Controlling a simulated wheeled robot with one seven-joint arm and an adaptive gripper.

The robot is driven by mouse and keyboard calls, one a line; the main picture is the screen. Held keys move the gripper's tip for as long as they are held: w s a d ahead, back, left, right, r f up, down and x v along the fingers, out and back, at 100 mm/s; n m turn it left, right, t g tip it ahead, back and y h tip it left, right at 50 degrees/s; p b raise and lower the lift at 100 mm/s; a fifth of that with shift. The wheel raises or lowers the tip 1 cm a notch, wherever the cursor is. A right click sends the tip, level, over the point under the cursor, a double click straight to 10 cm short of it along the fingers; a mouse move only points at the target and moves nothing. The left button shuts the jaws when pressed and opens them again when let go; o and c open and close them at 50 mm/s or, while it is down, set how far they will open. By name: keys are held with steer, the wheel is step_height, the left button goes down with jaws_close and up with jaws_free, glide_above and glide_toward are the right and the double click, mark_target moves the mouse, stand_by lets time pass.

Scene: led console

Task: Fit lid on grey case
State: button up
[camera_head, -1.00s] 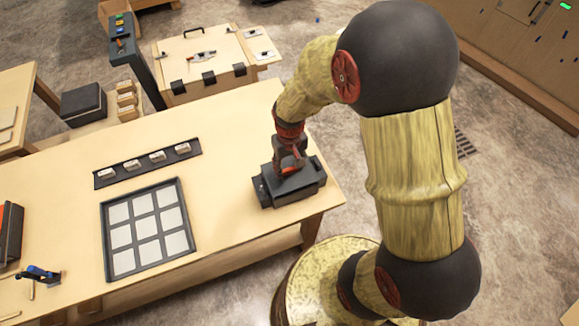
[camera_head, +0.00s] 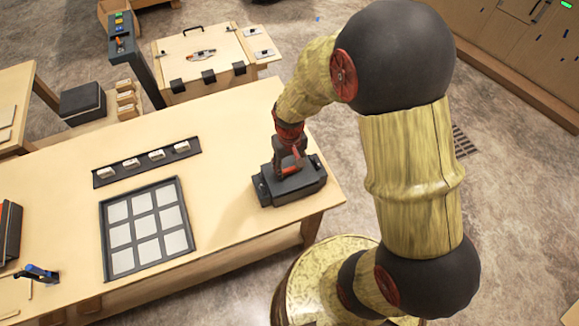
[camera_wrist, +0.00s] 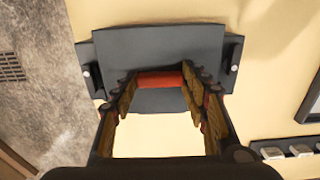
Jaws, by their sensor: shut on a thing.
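The grey case (camera_head: 290,196) stands near the right end of the workbench. The dark grey lid (camera_wrist: 165,50) lies over the top of the case and looks about level. In the wrist view, side pieces with small bright pins (camera_wrist: 88,73) show at the lid's left and right. My gripper (camera_head: 287,171) is above the lid, pointing down. Its fingers close on a red bar handle (camera_wrist: 160,80) on the lid. Whether the lid is fully seated all round is hard to tell; my gripper hides part of it.
A panel of pale square tiles (camera_head: 103,235) and a dark strip with several small blocks (camera_head: 95,180) lie left of the case. A blue-handled tool (camera_head: 38,273) is at the far left. The bench's right edge (camera_head: 335,195) is close to the case.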

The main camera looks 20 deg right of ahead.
steer(key=shift+f+b, duration=0.35)
steer(key=shift+f, duration=0.25)
stand_by(0.5)
steer(key=o, duration=1.3)
steer(key=shift+r, duration=0.1)
step_height(320, 180, up, 12)
steer(key=shift+f, duration=0.1)
